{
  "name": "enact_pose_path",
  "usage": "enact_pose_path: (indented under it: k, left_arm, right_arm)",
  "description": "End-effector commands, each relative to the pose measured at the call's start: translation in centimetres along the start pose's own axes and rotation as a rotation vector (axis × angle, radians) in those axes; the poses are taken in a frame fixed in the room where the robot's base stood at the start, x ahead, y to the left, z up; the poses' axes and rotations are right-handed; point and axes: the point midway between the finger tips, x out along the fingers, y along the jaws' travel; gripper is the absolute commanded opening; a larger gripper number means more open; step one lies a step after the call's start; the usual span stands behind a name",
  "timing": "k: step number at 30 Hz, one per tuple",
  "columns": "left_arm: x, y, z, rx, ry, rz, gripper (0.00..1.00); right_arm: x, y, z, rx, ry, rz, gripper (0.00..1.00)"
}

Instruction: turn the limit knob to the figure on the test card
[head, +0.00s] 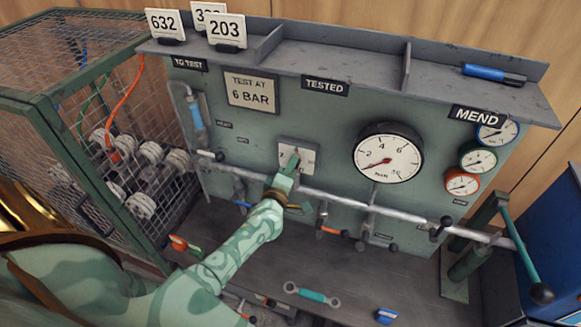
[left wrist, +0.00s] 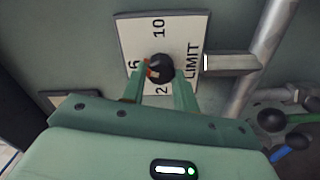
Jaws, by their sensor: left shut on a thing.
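The test card (head: 251,92) reads "TEST AT 6 BAR" on the upper left of the grey-green panel. The limit knob (left wrist: 161,68) is black and round, on a white plate (left wrist: 186,30) marked LIMIT, 2, 6 and 10. An orange mark on the knob's left side appears to face the 6, partly hidden by a finger. My left gripper (left wrist: 162,86) is shut on the knob, one green finger on each side. In the head view my left gripper (head: 286,176) covers much of the plate (head: 307,157). My right gripper is not in view.
A large gauge (head: 388,158) right of the knob has its red needle near the low end. A pale pipe (head: 345,199) crosses just below the gripper. A mesh cage (head: 75,70) stands left. A spanner (head: 312,295) lies on the bench.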

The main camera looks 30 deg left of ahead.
Motion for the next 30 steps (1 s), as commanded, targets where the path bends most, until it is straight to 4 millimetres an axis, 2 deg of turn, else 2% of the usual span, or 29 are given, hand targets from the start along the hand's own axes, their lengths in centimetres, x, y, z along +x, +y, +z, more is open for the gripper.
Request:
enact_pose_path:
  k: [12, 30]
  left_arm:
    - [-0.06, -0.22, 0.08, -0.226, -0.002, -0.003, 0.07]
    - [-0.07, -0.23, 0.11, -0.271, -0.002, -0.003, 0.07]
  right_arm:
    - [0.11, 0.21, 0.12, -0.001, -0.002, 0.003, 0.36]
    - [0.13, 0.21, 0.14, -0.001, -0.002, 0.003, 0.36]
